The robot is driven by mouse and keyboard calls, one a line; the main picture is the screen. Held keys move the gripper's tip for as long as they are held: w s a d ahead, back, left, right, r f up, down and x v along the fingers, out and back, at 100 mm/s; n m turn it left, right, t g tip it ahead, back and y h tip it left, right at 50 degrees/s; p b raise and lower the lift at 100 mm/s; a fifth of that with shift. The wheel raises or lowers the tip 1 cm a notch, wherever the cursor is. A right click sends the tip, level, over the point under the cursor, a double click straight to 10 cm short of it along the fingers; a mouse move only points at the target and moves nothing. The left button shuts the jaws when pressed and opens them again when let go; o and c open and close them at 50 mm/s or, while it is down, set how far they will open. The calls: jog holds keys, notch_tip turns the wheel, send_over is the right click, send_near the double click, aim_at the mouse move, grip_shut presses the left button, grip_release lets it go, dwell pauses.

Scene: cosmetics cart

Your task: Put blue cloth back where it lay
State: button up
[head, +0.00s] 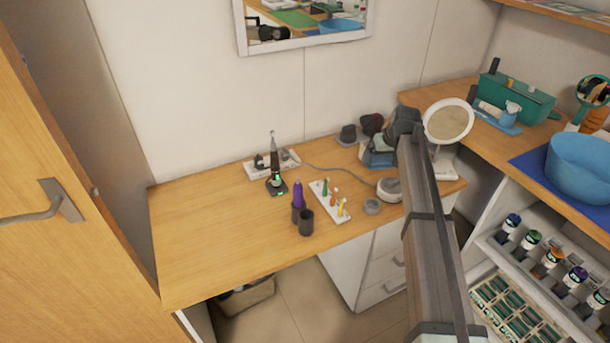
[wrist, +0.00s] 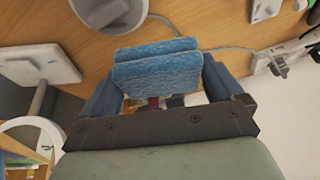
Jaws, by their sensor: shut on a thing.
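The blue cloth (wrist: 155,62) is folded and sits between the two fingers of my gripper (wrist: 160,82) in the wrist view. My gripper is shut on it. In the head view the cloth (head: 378,160) shows as a small blue patch below my gripper (head: 385,147), at the back right of the wooden desk. Whether the cloth touches the desk I cannot tell. My gripper and arm hide part of the cloth and the desk around it.
A round white mirror (head: 448,120) stands close right of my gripper. A dark red item (head: 371,124) and a grey item (head: 348,134) are behind and left. A round white-grey device (head: 389,188) and a white brush tray (head: 329,202) stand in front. The desk's left (head: 205,225) is clear.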

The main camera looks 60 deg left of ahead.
jog(key=s+a+n, duration=0.3)
jog(key=s+a, duration=1.4)
jog(key=s, duration=0.2)
send_near(303, 172)
jog(key=shift+g, duration=0.4)
jog(key=x, duration=0.6)
jog(key=shift+w, duration=0.3)
jog(key=shift+f, duration=0.1)
jog(key=o, duration=0.6)
jog(key=shift+c, duration=0.2)
jog(key=v, duration=1.2)
jog(key=shift+w+d, duration=0.1)
jog(key=shift+d, duration=0.05)
